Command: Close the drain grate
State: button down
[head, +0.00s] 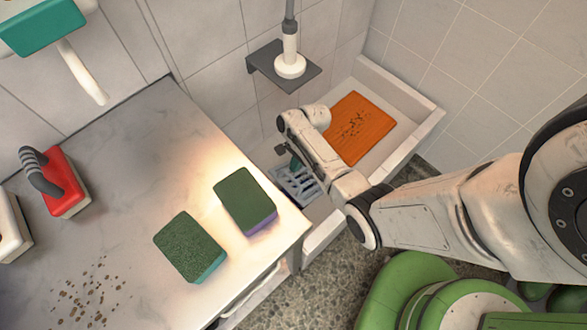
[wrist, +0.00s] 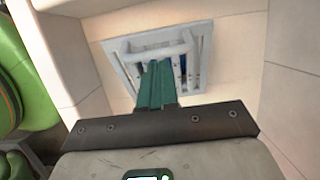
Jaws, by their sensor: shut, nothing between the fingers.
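The drain grate (head: 299,187) is a pale grey slotted plate at the near left end of the white basin. In the wrist view the grate (wrist: 198,52) fills the top middle, with a raised bar across it and dark and blue strips in its slots. I cannot tell whether it lies flush. My gripper (head: 295,162) is over the grate in the head view, partly hidden by my arm. In the wrist view my gripper (wrist: 157,64) has its green fingers together and empty, overlapping the grate just below the bar. Whether they touch it is unclear.
An orange mat (head: 361,128) with dark specks lies in the basin (head: 404,139). A dark shelf (head: 262,62) with a white-based fixture (head: 290,66) is on the wall above. Two green sponges (head: 190,247) (head: 244,199) and a red-based brush (head: 62,182) sit on the counter (head: 150,150).

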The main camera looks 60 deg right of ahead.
aim_at(290, 177)
jog(key=shift+b+x, duration=0.3)
jog(key=shift+x, duration=1.35)
jog(key=shift+a, duration=0.1)
jog(key=shift+w+a+f, duration=0.1)
jog(key=shift+a+f, duration=0.15)
jog(key=shift+a, duration=0.1)
jog(key=shift+w+a+f+g+h+b, duration=0.25)
jog(key=shift+a+f+h+b, duration=0.55)
jog(key=shift+f, duration=0.45)
jog(key=shift+w+a+f+g+h+b, duration=0.25)
jog(key=shift+a+f+h+b, duration=0.35)
jog(key=shift+a+f+b, duration=0.55)
jog(key=shift+w+a+f+g+h+b, duration=0.25)
jog(key=shift+a+f+h+b, duration=0.4)
jog(key=shift+f, duration=0.75)
jog(key=shift+a+f, duration=0.1)
jog(key=shift+a, duration=0.05)
notch_tip(290, 177, up, 11)
jog(key=p, duration=0.4)
jog(key=shift+a, duration=0.4)
